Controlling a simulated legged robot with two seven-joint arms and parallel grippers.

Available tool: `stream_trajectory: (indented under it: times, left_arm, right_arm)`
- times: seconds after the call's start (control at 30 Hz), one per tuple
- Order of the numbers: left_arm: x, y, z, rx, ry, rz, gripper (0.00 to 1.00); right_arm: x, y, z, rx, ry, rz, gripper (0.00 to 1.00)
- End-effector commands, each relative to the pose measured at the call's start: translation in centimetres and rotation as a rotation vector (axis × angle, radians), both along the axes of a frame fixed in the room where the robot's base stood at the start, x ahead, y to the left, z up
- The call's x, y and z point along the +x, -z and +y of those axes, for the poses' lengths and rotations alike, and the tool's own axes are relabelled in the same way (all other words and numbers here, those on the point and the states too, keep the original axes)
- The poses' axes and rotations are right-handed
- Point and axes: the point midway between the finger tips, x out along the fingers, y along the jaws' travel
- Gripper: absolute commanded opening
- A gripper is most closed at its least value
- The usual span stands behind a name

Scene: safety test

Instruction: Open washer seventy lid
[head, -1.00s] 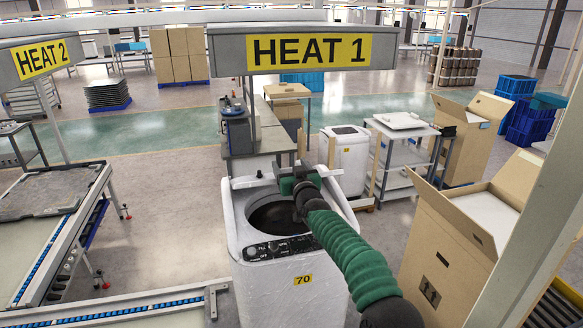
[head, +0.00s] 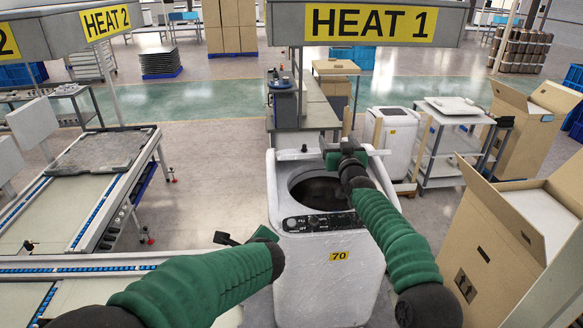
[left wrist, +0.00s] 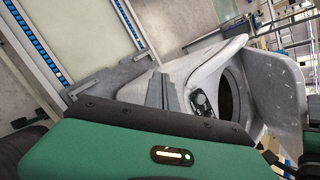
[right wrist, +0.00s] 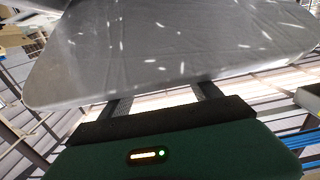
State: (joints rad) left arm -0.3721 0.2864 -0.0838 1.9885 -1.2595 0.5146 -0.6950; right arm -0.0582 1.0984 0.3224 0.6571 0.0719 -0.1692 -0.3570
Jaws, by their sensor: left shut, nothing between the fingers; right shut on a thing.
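The white washer marked 70 (head: 335,285) stands in front of me, its round dark tub opening (head: 318,190) uncovered. Its lid (head: 298,154) stands raised at the back, seen nearly edge-on; it shows as an upright pale panel in the left wrist view (left wrist: 280,85) and fills the top of the right wrist view (right wrist: 170,50). My right gripper (head: 333,158) is shut on the lid near its upper edge. My left gripper (head: 222,238) is shut and empty, left of the washer's front panel; its fingers show together in the left wrist view (left wrist: 160,92).
A conveyor line (head: 105,207) runs along the left. An open cardboard box (head: 490,245) stands close on the right. Another white washer (head: 392,140) and a metal cart (head: 450,160) stand behind. Open floor (head: 210,165) lies left of the washer.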

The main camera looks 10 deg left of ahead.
Motion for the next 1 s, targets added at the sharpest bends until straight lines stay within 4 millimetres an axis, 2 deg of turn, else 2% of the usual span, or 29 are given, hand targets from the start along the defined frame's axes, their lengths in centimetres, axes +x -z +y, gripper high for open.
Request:
stream_trajectory:
  times: [0.03, 0.13, 0.23, 0.33, 0.47, 0.57, 0.9, 1.0]
  left_arm:
    - [2.4, -2.0, -2.1, 0.141, 0.14, -0.036, 0.0]
    - [6.1, -5.9, -5.6, 0.411, 0.363, -0.107, 0.0]
    - [8.1, -8.7, -8.5, 0.597, 0.493, -0.162, 0.0]
    - [9.0, -10.0, -9.8, 0.688, 0.549, -0.19, 0.0]
    - [10.2, -9.9, -9.9, 0.71, 0.56, -0.195, 0.0]
    - [11.8, -9.3, -9.5, 0.708, 0.559, -0.192, 0.0]
    - [18.7, -6.9, -8.0, 0.704, 0.557, -0.193, 0.0]
    - [19.4, -9.0, -7.9, 0.701, 0.555, -0.198, 0.0]
  right_arm:
    - [0.0, 0.2, 0.0, -0.002, -0.001, 0.003, 0.0]
    - [0.0, 0.2, 0.1, -0.002, -0.001, 0.003, 0.0]
    - [0.0, 0.3, 0.0, -0.002, -0.001, 0.004, 0.0]
    - [0.0, 0.3, 0.0, -0.002, -0.001, 0.004, 0.0]
    - [0.0, 0.3, 0.0, -0.001, -0.001, 0.005, 0.0]
    - [0.0, 0.3, 0.0, -0.001, -0.001, 0.005, 0.0]
    - [0.0, 0.4, 0.0, -0.001, -0.001, 0.006, 0.0]
    - [0.0, 0.4, 0.0, -0.001, -0.001, 0.007, 0.0]
